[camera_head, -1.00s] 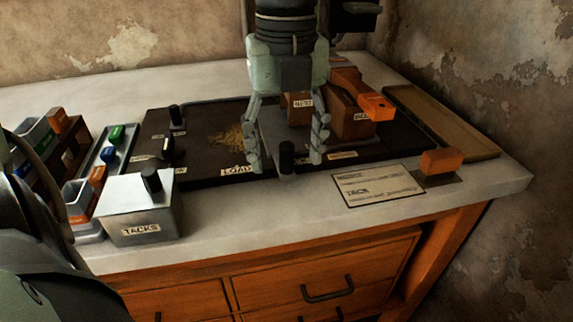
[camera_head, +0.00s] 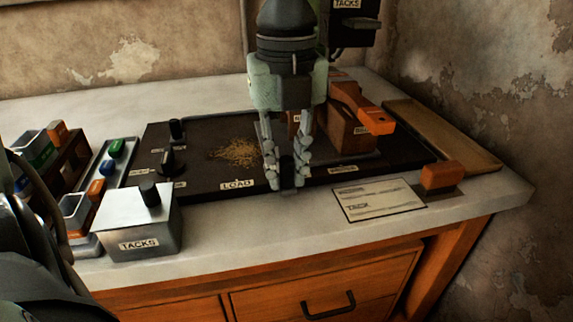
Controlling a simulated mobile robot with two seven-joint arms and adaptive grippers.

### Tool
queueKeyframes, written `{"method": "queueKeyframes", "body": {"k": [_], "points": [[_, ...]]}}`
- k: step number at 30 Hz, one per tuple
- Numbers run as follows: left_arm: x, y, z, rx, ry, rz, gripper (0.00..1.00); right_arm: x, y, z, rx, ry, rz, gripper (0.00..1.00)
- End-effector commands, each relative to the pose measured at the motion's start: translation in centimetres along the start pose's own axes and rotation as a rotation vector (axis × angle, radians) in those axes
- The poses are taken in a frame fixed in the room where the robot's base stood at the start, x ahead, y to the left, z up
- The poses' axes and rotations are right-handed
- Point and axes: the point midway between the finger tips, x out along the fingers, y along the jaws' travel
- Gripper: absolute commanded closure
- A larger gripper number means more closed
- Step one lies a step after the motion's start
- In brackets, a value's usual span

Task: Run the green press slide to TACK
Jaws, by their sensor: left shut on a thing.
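My left gripper (camera_head: 286,178) comes down from the top middle, with its fingers drawn together on a black knob (camera_head: 287,165) at the front edge of the dark press board (camera_head: 210,182). The fingers cover most of the knob. The LOAD label (camera_head: 237,184) is on the board, left of the fingers. I cannot make out a green slide; my gripper hides that part of the press. A white card (camera_head: 379,204) with a line reading TACK lies on the table to the right. My right gripper is not in view.
An orange arm (camera_head: 361,106) on a brown block stands behind my gripper. A metal TACKS box (camera_head: 138,227) with a black knob stands front left, beside trays of coloured blocks. An orange block (camera_head: 441,177) and a wooden board (camera_head: 440,134) are at the right.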

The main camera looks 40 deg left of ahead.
Motion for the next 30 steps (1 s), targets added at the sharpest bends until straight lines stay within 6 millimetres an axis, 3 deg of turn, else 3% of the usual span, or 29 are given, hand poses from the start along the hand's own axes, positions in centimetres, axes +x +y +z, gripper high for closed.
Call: {"method": "queueKeyframes", "body": {"k": [18, 30], "points": [[0.0, 2.1, 0.0, -0.001, -0.002, -0.001, 0.99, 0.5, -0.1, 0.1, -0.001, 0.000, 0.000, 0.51], [0.0, 2.5, 0.0, 0.000, 0.000, 0.000, 0.99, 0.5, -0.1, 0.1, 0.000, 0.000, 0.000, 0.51]]}}
